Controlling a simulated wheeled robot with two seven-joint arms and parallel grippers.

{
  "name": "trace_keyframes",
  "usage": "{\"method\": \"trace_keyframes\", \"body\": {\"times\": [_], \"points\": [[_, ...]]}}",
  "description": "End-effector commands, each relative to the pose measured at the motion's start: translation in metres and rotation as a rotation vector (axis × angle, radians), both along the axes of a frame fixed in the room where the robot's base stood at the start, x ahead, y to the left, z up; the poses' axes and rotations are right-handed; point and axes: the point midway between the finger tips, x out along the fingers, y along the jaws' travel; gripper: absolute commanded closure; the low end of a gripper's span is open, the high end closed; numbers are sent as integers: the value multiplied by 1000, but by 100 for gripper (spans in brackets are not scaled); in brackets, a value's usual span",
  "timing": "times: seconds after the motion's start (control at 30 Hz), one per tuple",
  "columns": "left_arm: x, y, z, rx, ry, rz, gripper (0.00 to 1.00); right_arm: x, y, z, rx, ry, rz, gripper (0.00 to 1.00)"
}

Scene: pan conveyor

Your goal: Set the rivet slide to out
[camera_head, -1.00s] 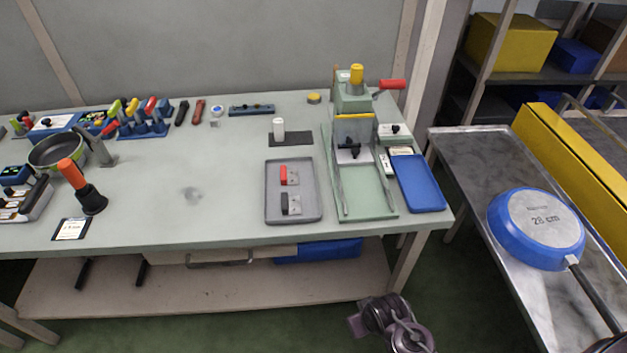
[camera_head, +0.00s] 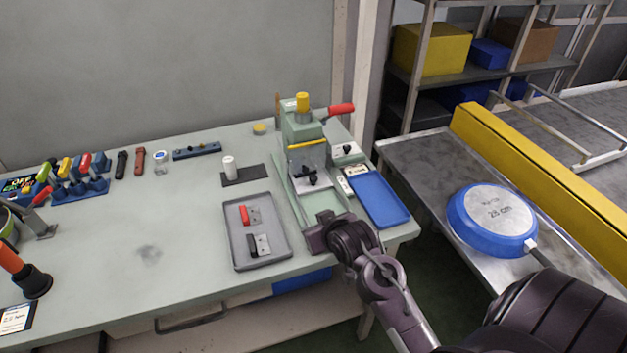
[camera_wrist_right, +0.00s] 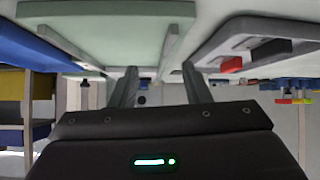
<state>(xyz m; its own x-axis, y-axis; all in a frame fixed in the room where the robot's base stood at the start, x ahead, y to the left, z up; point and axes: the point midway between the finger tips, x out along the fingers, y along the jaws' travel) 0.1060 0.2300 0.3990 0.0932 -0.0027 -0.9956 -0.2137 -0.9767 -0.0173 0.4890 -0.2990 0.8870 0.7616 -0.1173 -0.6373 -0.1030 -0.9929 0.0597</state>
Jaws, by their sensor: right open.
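The green riveting press (camera_head: 302,125) stands at the right end of the workbench, with a yellow knob (camera_head: 302,101) on top and a red lever (camera_head: 341,109) to its right. A black knob (camera_head: 309,179) sits low on its front, below a yellow-edged plate, above two rails running forward. I cannot tell which part is the rivet slide or its setting. My right gripper (camera_head: 318,232) is at the front end of the press base, short of the black knob. In the right wrist view its fingers (camera_wrist_right: 160,85) are apart and empty. My left gripper is out of view.
A grey tray (camera_head: 232,243) with red and black handled pieces lies left of the press. A blue tray (camera_head: 379,199) and a small white box (camera_head: 346,152) are on its right. A blue pan (camera_head: 460,226) lies upside down on the metal side table. The bench's left middle is clear.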

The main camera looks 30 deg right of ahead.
Motion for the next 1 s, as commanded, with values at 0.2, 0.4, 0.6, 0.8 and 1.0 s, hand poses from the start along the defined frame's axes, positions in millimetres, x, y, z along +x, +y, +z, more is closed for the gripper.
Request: {"method": "trace_keyframes", "body": {"times": [0.2,0.4,0.6,0.8,1.0], "points": [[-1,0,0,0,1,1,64,48,-51,22,9,-236,-97,57],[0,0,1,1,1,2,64,63,-68,28,10,-310,-124,57],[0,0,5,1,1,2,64,88,-73,19,10,-311,-124,57],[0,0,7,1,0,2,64,114,-79,7,10,-310,-123,57],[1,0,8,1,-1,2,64,126,-82,1,9,-308,-122,57]]}}
